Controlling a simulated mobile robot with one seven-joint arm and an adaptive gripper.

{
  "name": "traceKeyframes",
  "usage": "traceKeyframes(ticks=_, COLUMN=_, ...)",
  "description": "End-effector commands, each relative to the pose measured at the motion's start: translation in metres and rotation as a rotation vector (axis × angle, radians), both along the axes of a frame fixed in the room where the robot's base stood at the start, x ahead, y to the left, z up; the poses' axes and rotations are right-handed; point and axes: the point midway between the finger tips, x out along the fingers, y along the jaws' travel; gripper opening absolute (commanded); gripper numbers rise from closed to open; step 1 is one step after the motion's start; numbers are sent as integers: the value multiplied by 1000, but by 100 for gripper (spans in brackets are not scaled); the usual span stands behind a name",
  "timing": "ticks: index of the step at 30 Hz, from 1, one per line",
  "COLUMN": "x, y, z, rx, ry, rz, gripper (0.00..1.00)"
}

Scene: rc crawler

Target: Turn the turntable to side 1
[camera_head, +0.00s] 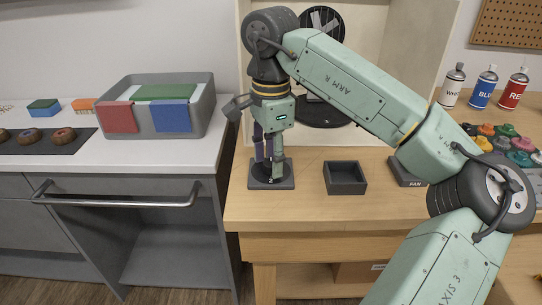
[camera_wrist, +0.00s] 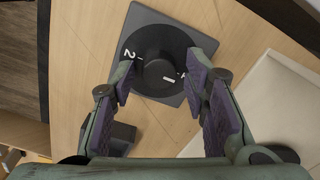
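A dark round dial (camera_wrist: 163,74) sits on a square dark base (camera_wrist: 150,22) on the wooden bench. A white "2" shows at its left, and another white mark on its right is partly hidden by a finger. In the head view the base (camera_head: 284,184) stands near the bench's left edge. My gripper (camera_wrist: 160,72) is open, its purple fingers on either side of the dial's raised middle; contact is unclear. In the head view my gripper (camera_head: 268,156) points down over the base. A black disc (camera_head: 319,113) lies in the pale booth, partly behind my arm; I cannot tell whether it is the turntable.
A small open dark box (camera_head: 345,178) stands right of the base, and a block marked FAN (camera_head: 409,174) is farther right. A slatted fan (camera_head: 323,20) is on the booth's back wall. Spray cans (camera_head: 485,87) stand at the right. A grey bin (camera_head: 205,105) is on the left counter.

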Motion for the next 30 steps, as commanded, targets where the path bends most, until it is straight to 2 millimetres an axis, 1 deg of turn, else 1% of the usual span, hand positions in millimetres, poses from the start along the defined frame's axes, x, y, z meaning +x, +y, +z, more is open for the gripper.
traceKeyframes(ticks=10, x=0, y=0, z=0, rx=-1, ry=2, rz=0, gripper=48)
traceKeyframes(ticks=14, x=0, y=0, z=9, rx=-1, ry=2, rz=0, gripper=48)
traceKeyframes(ticks=17, x=0, y=0, z=25, rx=-1, ry=-1, rz=0, gripper=48)
traceKeyframes(ticks=24, x=0, y=0, z=77, rx=-3, ry=-3, rz=-4, gripper=48)
traceKeyframes(ticks=27, x=0, y=0, z=95, rx=-3, ry=-1, rz=-3, gripper=48)
traceKeyframes(ticks=30, x=0, y=0, z=108, rx=-2, ry=0, rz=-2, gripper=48)
